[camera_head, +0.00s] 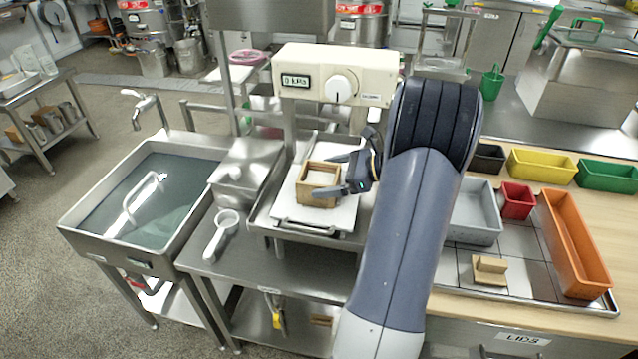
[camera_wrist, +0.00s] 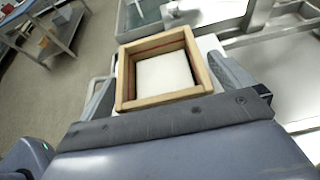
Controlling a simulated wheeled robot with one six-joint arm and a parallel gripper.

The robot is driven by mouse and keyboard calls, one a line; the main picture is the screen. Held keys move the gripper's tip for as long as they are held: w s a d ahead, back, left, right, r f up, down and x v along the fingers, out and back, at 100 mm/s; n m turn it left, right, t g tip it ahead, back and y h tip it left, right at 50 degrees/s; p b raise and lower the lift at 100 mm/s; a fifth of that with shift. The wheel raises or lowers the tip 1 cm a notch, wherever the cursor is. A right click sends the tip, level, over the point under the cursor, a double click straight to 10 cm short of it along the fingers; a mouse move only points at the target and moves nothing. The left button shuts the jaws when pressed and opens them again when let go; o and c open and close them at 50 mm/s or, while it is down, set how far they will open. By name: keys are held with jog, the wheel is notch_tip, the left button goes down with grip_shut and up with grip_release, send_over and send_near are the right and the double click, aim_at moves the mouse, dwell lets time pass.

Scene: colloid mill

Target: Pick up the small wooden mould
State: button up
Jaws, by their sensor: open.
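The small wooden mould (camera_head: 318,185) is a square, open-topped wooden frame on a white board (camera_head: 338,215) under the press. A pale white surface shows inside it; I cannot tell if this is a filling or the board. In the wrist view the mould (camera_wrist: 128,104) is large and close. My gripper (camera_head: 334,176) reaches in from the right with its jaws apart. In the wrist view one finger (camera_wrist: 100,100) is left of the mould and the other (camera_wrist: 230,72) is right of it. I cannot tell whether either finger touches the wood.
The press head with gauge (camera_head: 338,76) hangs just above and behind the mould. A water-filled sink (camera_head: 150,200) is at left, and a white scoop (camera_head: 222,235) lies on the steel bench. At right are coloured bins, including an orange one (camera_head: 574,240), and a wooden piece (camera_head: 489,270).

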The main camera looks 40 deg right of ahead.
jog(key=shift+x, duration=1.4)
jog(key=shift+f, duration=0.1)
jog(key=shift+c, duration=0.4)
jog(key=c, duration=0.8)
